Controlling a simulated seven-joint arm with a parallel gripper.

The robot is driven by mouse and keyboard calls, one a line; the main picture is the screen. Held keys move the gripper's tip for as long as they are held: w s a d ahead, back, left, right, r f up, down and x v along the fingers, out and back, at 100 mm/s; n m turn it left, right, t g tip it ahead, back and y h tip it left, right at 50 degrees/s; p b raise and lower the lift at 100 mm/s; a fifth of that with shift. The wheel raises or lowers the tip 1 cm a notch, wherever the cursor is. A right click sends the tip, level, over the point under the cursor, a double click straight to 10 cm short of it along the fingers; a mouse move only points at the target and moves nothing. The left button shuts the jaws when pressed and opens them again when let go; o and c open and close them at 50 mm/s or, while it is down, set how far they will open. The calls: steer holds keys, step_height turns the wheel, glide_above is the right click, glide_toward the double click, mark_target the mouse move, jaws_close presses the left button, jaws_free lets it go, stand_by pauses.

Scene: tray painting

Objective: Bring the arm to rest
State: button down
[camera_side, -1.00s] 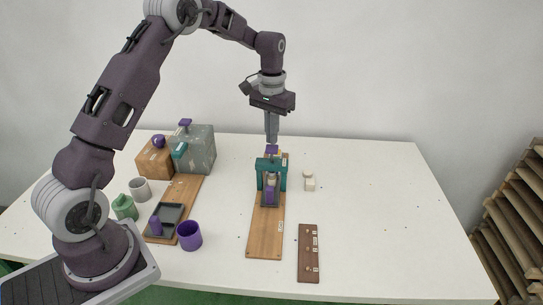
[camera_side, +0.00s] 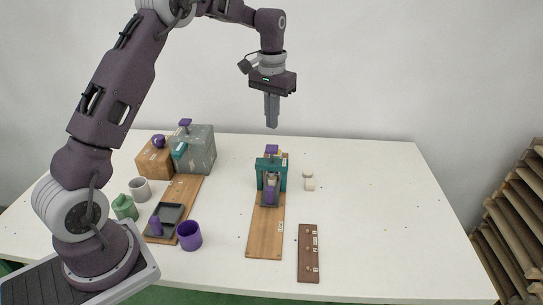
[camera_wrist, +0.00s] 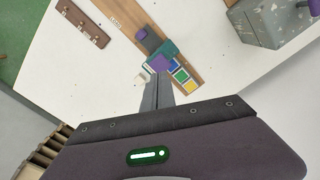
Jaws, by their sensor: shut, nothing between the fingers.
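My gripper (camera_side: 271,112) is shut and empty, pointing down in the air above the far part of the table. In the side view it hangs clear of the teal and purple press-like fixture (camera_side: 271,172), which stands on a wooden board (camera_side: 265,235). In the wrist view my fingers (camera_wrist: 157,92) point toward the teal fixture (camera_wrist: 163,49), with yellow, blue, green and white squares beside it. Nothing touches the fingers.
A small cream object (camera_side: 309,181) stands right of the fixture. A brown strip (camera_side: 308,254) lies in front. A grey box (camera_side: 194,150), wooden box (camera_side: 154,158), purple cup (camera_side: 189,236), grey cup (camera_side: 141,190) and green container (camera_side: 124,207) stand left. The table's right side is clear.

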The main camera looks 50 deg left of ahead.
steer(key=shift+r, duration=0.1)
steer(key=s+d+r+m+t, duration=0.1)
steer(key=s+d+r+t, duration=0.1)
steer(key=s+d+r, duration=0.45)
steer(key=s+d+r+m+t, duration=0.1)
steer(key=s+d+r, duration=0.3)
steer(key=s+r, duration=0.45)
steer(key=s+d+f+t, duration=0.1)
steer(key=s+d+f, duration=0.1)
steer(key=s, duration=0.6)
steer(key=s+d+f+m+t, duration=0.1)
steer(key=s+d+f, duration=0.1)
steer(key=s, duration=0.7)
steer(key=shift+s+f+t, duration=0.2)
steer(key=shift+f+t, duration=0.1)
steer(key=shift+f, duration=0.3)
